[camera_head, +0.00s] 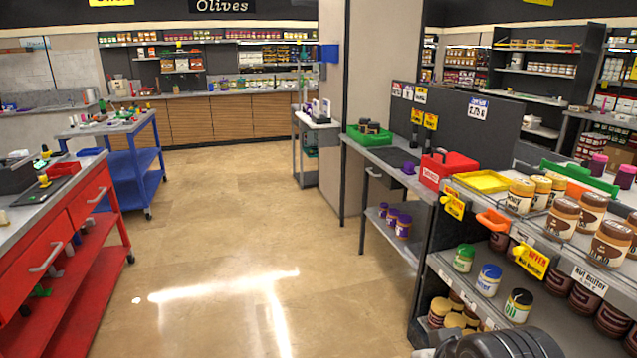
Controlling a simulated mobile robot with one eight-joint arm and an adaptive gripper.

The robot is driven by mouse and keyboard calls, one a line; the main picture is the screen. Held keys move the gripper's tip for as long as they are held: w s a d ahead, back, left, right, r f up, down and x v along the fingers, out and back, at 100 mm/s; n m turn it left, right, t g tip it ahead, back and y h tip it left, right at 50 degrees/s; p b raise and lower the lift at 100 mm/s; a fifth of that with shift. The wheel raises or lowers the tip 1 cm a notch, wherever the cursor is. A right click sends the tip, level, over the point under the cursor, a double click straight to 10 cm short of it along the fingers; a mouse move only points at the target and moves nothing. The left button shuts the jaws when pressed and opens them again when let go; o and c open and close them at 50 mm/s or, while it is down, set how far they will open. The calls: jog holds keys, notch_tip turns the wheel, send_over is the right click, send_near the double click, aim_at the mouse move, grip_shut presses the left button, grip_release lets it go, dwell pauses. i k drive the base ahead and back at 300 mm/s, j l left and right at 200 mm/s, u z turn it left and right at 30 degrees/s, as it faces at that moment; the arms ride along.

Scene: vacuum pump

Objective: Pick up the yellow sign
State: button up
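Several yellow signs are in view, and I cannot tell which one the task means. A yellow offer sign (530,261) hangs tilted on the front of the right shelf, beside the nut butter label. Another yellow sign (453,203) hangs on the shelf edge further left. A dark rounded part at the bottom edge, below the shelf jars, seems to be my arm. My gripper's fingers do not show.
The right shelf holds brown jars (611,244), an orange object (493,221), a yellow tray (482,181) and a red toolbox (447,168). A red workbench (62,240) and blue cart (135,168) stand left. The floor (230,240) between is clear.

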aim_at(417, 117)
jog(key=i, duration=2.2)
jog(key=i+z, duration=0.2)
jog(key=i, duration=0.35)
jog(key=i+j+z, duration=0.15)
jog(key=i, duration=0.4)
jog(key=i+j+z, duration=0.2)
jog(key=i, duration=0.3)
jog(key=i+j+z, duration=0.15)
jog(key=i+j, duration=0.25)
jog(key=i, duration=0.15)
jog(key=i+j+z, duration=0.2)
jog(key=z, duration=0.2)
jog(key=i+j+z, duration=0.6)
jog(key=j+z, duration=0.15)
jog(key=i+j+z, duration=0.2)
jog(key=j+z, duration=0.15)
jog(key=j, duration=0.15)
jog(key=i+j+z, duration=0.1)
jog(key=j+z, duration=0.3)
